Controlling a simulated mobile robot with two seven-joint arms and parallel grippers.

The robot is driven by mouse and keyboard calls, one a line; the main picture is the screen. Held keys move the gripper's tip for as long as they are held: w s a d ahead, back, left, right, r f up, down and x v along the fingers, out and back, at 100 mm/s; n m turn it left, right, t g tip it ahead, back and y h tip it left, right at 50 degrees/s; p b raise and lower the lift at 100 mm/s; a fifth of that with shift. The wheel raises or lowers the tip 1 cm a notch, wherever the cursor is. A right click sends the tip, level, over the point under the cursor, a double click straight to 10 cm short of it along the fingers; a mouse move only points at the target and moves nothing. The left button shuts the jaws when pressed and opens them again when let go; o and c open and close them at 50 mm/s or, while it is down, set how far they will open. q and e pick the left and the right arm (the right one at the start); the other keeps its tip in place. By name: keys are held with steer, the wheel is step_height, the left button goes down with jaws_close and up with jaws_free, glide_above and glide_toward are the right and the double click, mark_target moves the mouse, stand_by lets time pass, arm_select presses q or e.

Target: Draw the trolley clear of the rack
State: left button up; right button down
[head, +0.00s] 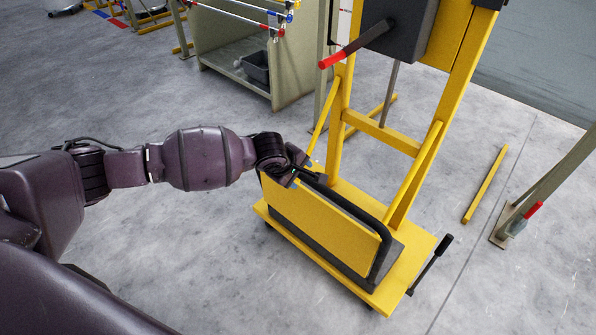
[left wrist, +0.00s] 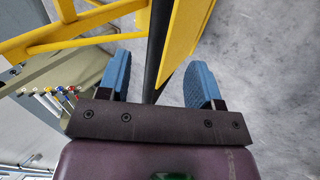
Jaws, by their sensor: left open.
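The trolley (head: 409,271) is yellow, with a flat base, a tall mast and an upright yellow panel framed by a black bar handle (head: 380,256). My left gripper (head: 300,172) is at the left upper end of this bar. In the left wrist view my left gripper (left wrist: 159,68) is open, its blue fingers on either side of the black bar (left wrist: 157,45), with the yellow panel (left wrist: 184,35) close by the right finger. I cannot tell whether a finger touches it. A beige rack (head: 283,78) stands behind the trolley to the left. My right gripper is not in view.
A dark bin (head: 256,68) sits on the rack's lower shelf. A black lever (head: 431,264) sticks out at the trolley's right. The floor in front is clear.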

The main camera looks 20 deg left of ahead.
mark_target(309, 182)
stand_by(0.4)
arm_select(q)
steer(key=b+x, duration=0.3)
steer(key=x, duration=0.6)
steer(key=shift+w+f+b, duration=0.1)
steer(key=shift+f+b, duration=0.25)
steer(key=shift+f, duration=0.05)
steer(key=shift+w+d+f, duration=0.2)
steer(key=shift+w+f, duration=0.2)
steer(key=shift+c, duration=0.4)
jaws_close()
stand_by(0.4)
